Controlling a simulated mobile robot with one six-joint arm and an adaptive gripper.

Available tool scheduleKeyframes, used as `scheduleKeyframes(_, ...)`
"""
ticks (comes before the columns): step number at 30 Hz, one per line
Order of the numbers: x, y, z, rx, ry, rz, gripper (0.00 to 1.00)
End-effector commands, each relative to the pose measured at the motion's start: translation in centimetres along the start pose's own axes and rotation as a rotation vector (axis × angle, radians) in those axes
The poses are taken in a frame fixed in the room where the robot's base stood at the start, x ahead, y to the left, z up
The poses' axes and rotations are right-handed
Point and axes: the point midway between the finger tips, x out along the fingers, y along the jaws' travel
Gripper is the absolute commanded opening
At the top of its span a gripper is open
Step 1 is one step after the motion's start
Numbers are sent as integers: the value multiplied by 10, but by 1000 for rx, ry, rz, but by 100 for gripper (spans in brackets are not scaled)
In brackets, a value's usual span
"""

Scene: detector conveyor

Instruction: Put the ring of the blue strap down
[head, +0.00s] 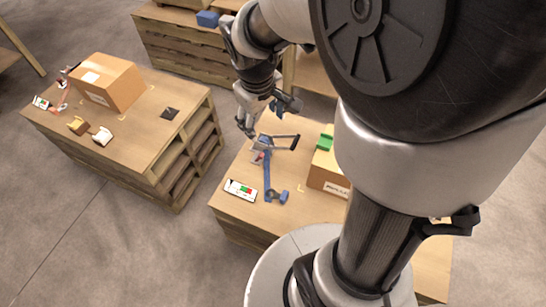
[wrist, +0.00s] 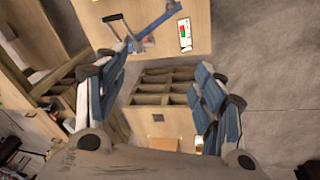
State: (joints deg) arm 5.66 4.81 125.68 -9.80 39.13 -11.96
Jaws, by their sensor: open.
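The blue strap (head: 268,175) lies on the top of the near wooden crate table. A small blue end piece (head: 280,196) sits at its near end; whether this is its ring I cannot tell. At its far end is a grey and dark bracket-like piece (head: 284,137), also in the wrist view (wrist: 118,32). The strap shows at the top of the wrist view (wrist: 163,20), partly cut off. My gripper (head: 268,117) is open and empty, over the table's far edge near the bracket. Its blue-padded fingers stand wide apart in the wrist view (wrist: 158,78).
On the near table (head: 230,213) are a card with red and green marks (head: 241,190) and a cardboard box (head: 327,174) with a green piece (head: 325,142). A second table (head: 140,140) to the left bears a larger box (head: 107,82) and small items. Floor lies between them.

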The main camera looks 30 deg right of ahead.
Motion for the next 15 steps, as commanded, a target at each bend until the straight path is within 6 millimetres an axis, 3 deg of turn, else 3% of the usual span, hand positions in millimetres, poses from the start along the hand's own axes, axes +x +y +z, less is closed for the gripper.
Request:
scheduleKeyframes(1, -20, -5, 7, 20, 28, 2, 63)
scheduleKeyframes(6, -70, -26, 40, 97, 93, -12, 63)
scheduleKeyframes(15, -121, -65, 106, 212, 201, -62, 63)
